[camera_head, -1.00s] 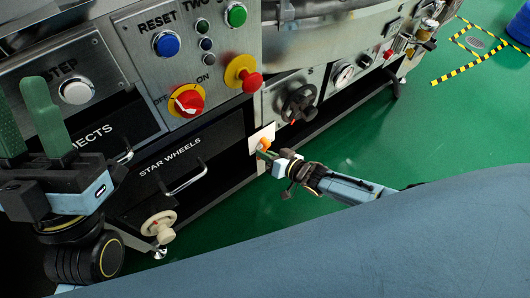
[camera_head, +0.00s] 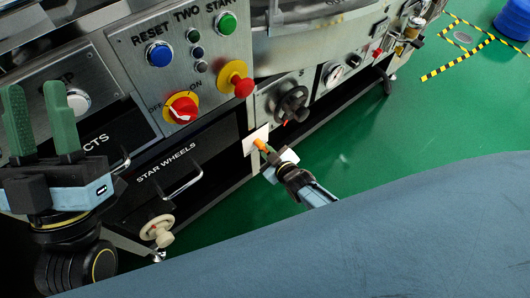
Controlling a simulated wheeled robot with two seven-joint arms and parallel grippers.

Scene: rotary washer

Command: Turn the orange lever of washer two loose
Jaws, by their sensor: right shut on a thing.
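The orange lever (camera_head: 260,145) sits on a pale plate (camera_head: 251,141) low on the machine's corner, right of the star wheels drawer. My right gripper (camera_head: 268,153) is shut on the lever, its arm coming in from the lower right. The fingers hide part of the lever. My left gripper (camera_head: 42,122) is open and empty at the left, its two green fingers pointing up, in front of the machine's left panel.
A panel holds a blue button (camera_head: 159,54), a green button (camera_head: 226,23), a red switch (camera_head: 182,109) and a red emergency knob (camera_head: 242,87). A dark handwheel (camera_head: 292,104) is above the lever. The drawer has a handle (camera_head: 184,183).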

